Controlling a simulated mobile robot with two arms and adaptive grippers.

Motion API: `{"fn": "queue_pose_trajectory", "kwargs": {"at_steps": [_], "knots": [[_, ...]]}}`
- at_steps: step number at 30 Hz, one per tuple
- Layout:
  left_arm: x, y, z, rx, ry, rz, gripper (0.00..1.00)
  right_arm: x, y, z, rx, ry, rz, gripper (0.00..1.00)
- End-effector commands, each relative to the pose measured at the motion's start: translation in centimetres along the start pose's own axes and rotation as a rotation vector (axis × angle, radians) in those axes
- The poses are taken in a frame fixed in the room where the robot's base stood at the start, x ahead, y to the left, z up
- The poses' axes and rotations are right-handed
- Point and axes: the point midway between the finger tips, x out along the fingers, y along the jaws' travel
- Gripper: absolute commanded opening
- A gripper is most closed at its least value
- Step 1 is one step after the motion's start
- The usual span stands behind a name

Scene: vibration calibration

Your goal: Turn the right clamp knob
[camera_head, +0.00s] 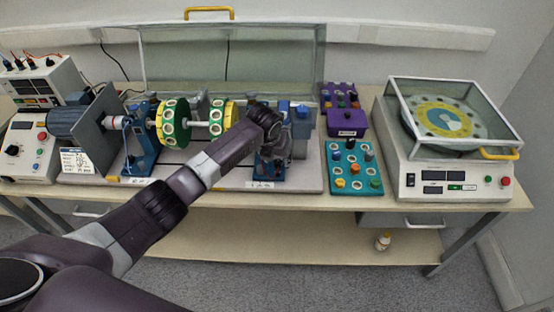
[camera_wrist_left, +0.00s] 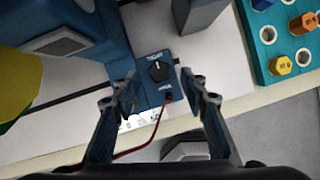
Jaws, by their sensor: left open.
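The right clamp stand is blue and shows at the right end of the rotor rig in the head view (camera_head: 268,168), partly hidden by my left arm. In the left wrist view, a black round knob (camera_wrist_left: 158,71) with a pale pointer line sits on a blue panel (camera_wrist_left: 146,88) with small white lettering. My left gripper (camera_wrist_left: 160,90) is open, its two fingers either side of the knob and apart from it. Nothing is between the fingertips except the view of the panel. In the head view the fingertips are hard to make out. My right gripper is not in view.
A red wire (camera_wrist_left: 150,140) runs from the panel below the knob. A teal tray (camera_head: 340,182) with coloured hex pieces and a purple box (camera_head: 345,122) stand right of the rig. Green and yellow rotor discs (camera_head: 172,122) are left of it. A clear cover (camera_head: 240,55) stands behind.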

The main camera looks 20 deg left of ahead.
Motion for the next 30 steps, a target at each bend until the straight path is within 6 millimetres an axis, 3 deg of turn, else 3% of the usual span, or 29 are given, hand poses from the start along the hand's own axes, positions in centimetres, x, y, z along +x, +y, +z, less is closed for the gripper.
{"fn": "queue_pose_trajectory", "kwargs": {"at_steps": [6,16,27,30], "knots": [[1.4,0.0,0.0,-0.002,0.0,-0.001,0.4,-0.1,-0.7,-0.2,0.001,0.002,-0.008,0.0],[1.6,0.0,0.0,-0.001,-0.002,0.0,0.4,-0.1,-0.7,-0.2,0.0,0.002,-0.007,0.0],[1.6,0.0,0.0,-0.001,-0.001,0.0,0.01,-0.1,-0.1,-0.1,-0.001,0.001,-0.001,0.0],[1.6,0.0,0.0,-0.002,-0.001,0.0,0.0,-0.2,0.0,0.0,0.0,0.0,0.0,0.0]]}}
